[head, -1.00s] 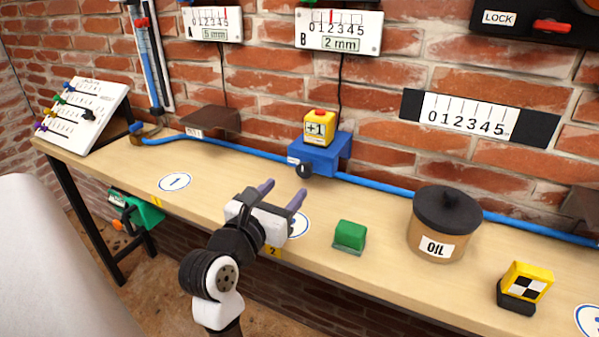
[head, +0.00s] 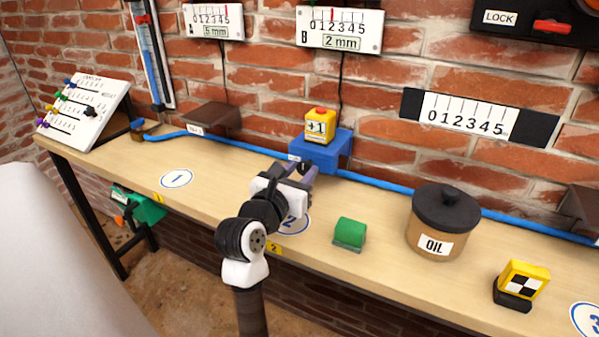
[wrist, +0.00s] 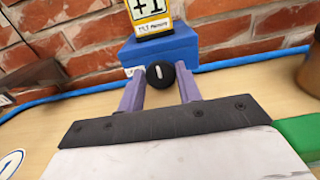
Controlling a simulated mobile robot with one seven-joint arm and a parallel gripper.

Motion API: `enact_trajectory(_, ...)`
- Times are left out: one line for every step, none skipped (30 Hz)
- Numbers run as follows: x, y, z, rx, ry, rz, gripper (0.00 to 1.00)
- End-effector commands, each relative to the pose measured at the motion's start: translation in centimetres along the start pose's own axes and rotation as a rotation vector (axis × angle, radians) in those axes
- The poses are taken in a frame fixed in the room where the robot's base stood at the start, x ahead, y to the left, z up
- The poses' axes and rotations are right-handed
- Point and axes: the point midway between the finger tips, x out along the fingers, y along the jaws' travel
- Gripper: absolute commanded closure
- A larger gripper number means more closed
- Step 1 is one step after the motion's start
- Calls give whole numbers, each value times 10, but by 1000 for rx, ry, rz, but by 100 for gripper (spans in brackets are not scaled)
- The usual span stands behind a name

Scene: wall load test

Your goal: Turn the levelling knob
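The levelling knob (wrist: 160,74) is a round black knob with a white mark, on the front of a blue block (head: 332,153). The block stands on the bench against the wall and carries a yellow +1 weight (head: 319,126). My gripper (head: 297,168) is open and reaches toward the knob. In the head view the gripper largely hides the knob. Display B (head: 339,28) above reads 2 mm.
A blue hose (head: 385,189) runs along the back of the bench (head: 214,199). A green block (head: 349,234), an oil pot (head: 443,222) and a yellow checkered block (head: 522,282) stand to the right. A brown shelf (head: 211,115) juts from the wall at left.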

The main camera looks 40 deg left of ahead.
Motion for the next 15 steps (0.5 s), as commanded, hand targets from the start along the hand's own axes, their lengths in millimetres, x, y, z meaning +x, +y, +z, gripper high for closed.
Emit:
enact_trajectory(0, 0, 0, 0, 0, 0, 79)
enact_trajectory(0, 0, 0, 0, 0, 0, 82)
enact_trajectory(0, 0, 0, 0, 0, 0, 88)
enact_trajectory(0, 0, 0, 0, 0, 0, 88)
enact_trajectory(0, 0, 0, -1, 0, 0, 88)
enact_trajectory(0, 0, 0, -3, 0, 0, 88)
enact_trajectory(0, 0, 0, -5, 0, 0, 88)
enact_trajectory(0, 0, 1, -9, 0, 0, 88)
enact_trajectory(0, 0, 1, -17, 1, -1, 88)
enact_trajectory(0, 0, 2, -24, 1, -1, 88)
enact_trajectory(0, 0, 2, -34, 1, -1, 88)
enact_trajectory(0, 0, 2, -49, 2, -2, 88)
enact_trajectory(0, 0, 3, -61, 2, -2, 88)
enact_trajectory(0, 0, 4, -76, 2, -2, 88)
enact_trajectory(0, 0, 4, -99, 3, -2, 88)
